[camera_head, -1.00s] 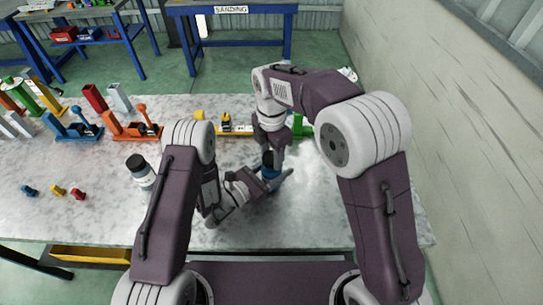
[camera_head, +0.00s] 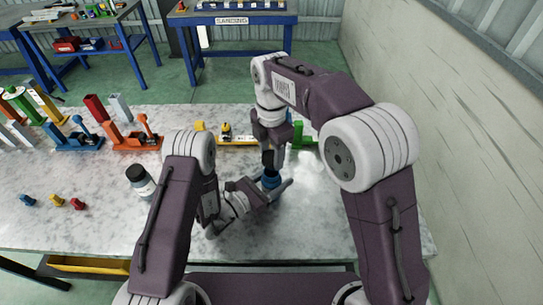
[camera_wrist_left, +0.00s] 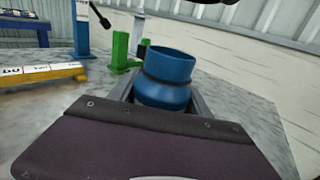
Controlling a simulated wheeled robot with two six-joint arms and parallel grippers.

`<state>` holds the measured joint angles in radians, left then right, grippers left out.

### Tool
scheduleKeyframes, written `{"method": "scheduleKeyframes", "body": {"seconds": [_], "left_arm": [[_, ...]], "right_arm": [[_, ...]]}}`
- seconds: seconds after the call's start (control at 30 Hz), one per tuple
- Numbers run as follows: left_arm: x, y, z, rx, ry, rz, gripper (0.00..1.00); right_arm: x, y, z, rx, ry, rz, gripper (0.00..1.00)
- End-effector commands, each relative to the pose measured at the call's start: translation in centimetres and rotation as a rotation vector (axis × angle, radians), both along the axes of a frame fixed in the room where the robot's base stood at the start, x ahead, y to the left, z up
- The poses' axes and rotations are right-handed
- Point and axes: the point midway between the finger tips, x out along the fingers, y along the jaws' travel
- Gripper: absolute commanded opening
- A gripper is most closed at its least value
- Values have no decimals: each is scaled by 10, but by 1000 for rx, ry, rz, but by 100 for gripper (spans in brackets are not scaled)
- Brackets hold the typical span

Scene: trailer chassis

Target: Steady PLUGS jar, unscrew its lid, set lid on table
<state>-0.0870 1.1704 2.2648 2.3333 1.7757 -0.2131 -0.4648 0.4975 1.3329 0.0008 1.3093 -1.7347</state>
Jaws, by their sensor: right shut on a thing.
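A blue jar (camera_head: 271,181) stands near the table's middle; in the left wrist view the jar (camera_wrist_left: 168,80) shows an open, uncovered mouth. Its label cannot be read. My left gripper (camera_head: 277,190) comes in low from the left, with its fingers on both sides of the jar. My right gripper (camera_head: 268,151) points down over the jar, shut on a dark lid (camera_head: 268,161) that is small and partly hidden by the fingers. The lid is just above the jar's mouth. In the left wrist view a dark shape at the top edge is cut off.
A second jar (camera_head: 140,181) with a dark cap stands left of my left arm. A yellow bar (camera_head: 238,141) and a green bracket (camera_head: 303,136) lie behind the blue jar. Coloured stands and small pegs (camera_head: 57,200) are at the left. The table (camera_head: 330,225) is bare at front right.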

Motion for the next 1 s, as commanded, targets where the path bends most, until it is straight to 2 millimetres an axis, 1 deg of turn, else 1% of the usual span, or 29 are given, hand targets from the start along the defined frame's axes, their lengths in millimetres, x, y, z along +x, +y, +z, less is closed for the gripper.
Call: {"method": "scheduleKeyframes", "body": {"seconds": [0.03, 0.07, 0.1, 0.37, 0.47, 0.57, 0.8, 0.9, 1.0], "left_arm": [[0, 0, -1, 2, 3, 0, 69], [0, 0, -1, 1, 2, 0, 78], [0, 0, -1, 1, 2, 0, 81], [0, 0, 0, 0, 0, 0, 81], [-3, 4, -1, 1, 1, 2, 81], [-12, 16, -2, 1, 3, 5, 81], [-48, 60, -3, -2, 4, 9, 81], [-60, 75, -2, -1, 3, 8, 81], [-69, 85, -2, -1, 2, 7, 81]], "right_arm": [[0, 0, 0, 0, 0, 0, 0], [0, 0, 0, 0, 0, 0, 0], [0, 0, 0, 0, 0, 0, 0], [0, 0, -1, 0, 0, 0, 0], [0, 0, -2, 0, 0, 0, 0], [0, 0, -5, 0, 0, 0, 0], [0, 0, -15, 0, 0, 0, 0], [0, 0, -18, 0, 0, 0, 0], [0, 0, -19, 0, 0, 0, 0]]}}
